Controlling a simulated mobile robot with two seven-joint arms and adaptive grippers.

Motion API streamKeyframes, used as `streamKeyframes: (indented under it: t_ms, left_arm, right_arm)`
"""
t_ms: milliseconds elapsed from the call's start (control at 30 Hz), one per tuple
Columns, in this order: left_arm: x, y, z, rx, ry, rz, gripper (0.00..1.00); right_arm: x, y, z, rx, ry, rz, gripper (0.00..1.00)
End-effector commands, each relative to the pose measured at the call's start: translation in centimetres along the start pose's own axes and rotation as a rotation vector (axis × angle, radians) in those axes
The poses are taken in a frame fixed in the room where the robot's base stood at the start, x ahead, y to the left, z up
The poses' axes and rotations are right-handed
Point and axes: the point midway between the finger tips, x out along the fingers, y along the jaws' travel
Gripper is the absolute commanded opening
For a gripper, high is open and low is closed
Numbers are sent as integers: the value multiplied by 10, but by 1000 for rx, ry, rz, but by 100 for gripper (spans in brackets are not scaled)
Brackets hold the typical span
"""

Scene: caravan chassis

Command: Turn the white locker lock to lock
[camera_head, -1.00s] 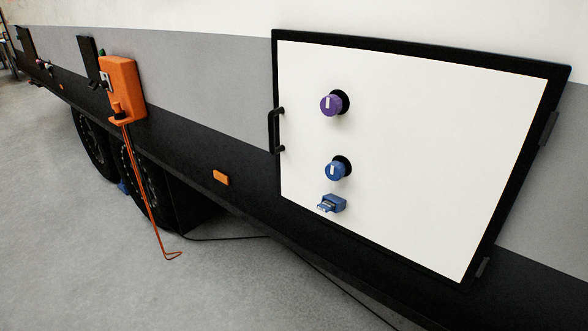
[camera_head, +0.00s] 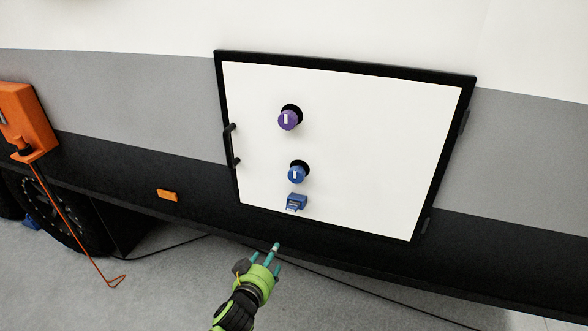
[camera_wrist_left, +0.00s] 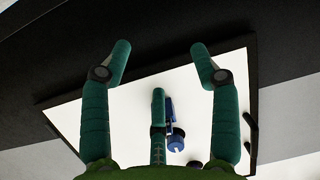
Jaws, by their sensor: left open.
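The white locker door (camera_head: 375,150) is closed in a black frame. It carries a purple knob (camera_head: 287,120), a blue knob (camera_head: 296,174) below it, and a small blue lock-like fitting (camera_head: 297,202) lowest. Both knobs show an upright white mark. My left gripper (camera_head: 263,260) is below and in front of the door, empty, with its green fingers spread. The left wrist view shows the open fingers (camera_wrist_left: 160,62) over the inverted door (camera_wrist_left: 130,115). The blue fitting (camera_wrist_left: 170,108) and blue knob (camera_wrist_left: 176,141) are partly hidden behind the middle finger. My right gripper is not in view.
A black handle (camera_head: 233,146) is on the door's left edge, with hinges on the right. An orange box (camera_head: 27,120) with a hanging orange rod is at far left. An orange marker light (camera_head: 167,195) sits on the black skirt.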

Motion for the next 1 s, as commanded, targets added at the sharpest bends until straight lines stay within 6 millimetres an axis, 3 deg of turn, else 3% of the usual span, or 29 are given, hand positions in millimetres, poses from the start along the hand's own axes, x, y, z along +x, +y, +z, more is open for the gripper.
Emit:
streamKeyframes:
  t_ms: [33,100,200,300,467,1000]
  left_arm:
    - [-5,16,-55,-12,77,26,62]
    - [-13,34,-106,-35,160,57,62]
    - [-25,52,-157,-60,247,93,62]
    - [-34,62,-185,-77,297,116,62]
    - [-32,68,-198,-86,319,126,62]
    - [25,74,-216,-85,317,125,62]
  right_arm:
    - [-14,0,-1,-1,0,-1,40]
    - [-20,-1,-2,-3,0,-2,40]
    - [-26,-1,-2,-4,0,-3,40]
    - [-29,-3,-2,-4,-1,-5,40]
    - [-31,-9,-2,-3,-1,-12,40]
    - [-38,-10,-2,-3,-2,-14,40]
